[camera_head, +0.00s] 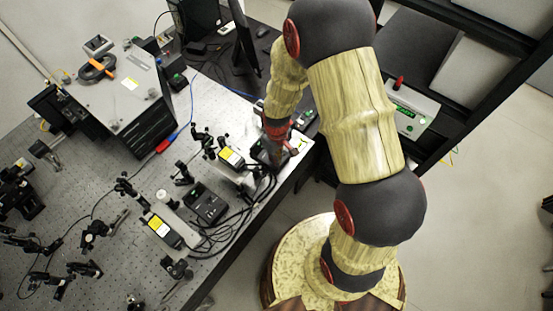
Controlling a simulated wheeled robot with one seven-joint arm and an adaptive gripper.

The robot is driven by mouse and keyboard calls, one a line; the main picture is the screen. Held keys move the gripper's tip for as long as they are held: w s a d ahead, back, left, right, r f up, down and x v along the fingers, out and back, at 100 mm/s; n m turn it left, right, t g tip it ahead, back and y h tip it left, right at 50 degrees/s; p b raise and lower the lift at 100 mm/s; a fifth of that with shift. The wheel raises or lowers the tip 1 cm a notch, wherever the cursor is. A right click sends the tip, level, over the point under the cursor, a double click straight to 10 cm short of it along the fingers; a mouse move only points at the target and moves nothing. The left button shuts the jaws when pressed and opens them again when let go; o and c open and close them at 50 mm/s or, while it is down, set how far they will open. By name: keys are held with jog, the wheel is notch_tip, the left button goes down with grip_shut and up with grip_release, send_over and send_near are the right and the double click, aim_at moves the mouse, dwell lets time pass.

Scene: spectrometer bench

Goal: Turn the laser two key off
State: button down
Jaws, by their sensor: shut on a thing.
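My gripper (279,150) reaches down over a dark controller box (260,153) near the right edge of the optical bench. Its fingers are closed at the box, but they are small and partly covered by my wrist. The laser two key is not clearly visible; the spot where the fingers meet the box is hidden. A second dark controller box (206,204) with a small display lies lower left, apart from my gripper. Two laser heads with yellow labels lie beside the boxes, one upper (231,157) and one lower (164,231).
Black cables (222,236) loop between the boxes along the bench edge. Several optic mounts (98,231) stand on the perforated bench (130,270). A large grey instrument (125,85) stands upper left, a monitor (245,40) above. A rack unit (408,108) stands right of my arm.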

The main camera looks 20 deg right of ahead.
jog(key=shift+n, duration=1)
jog(key=c, duration=2)
grip_release()
jog(key=shift+c, duration=0.2)
jog(key=shift+r, duration=0.1)
notch_tip(320, 180, up, 12)
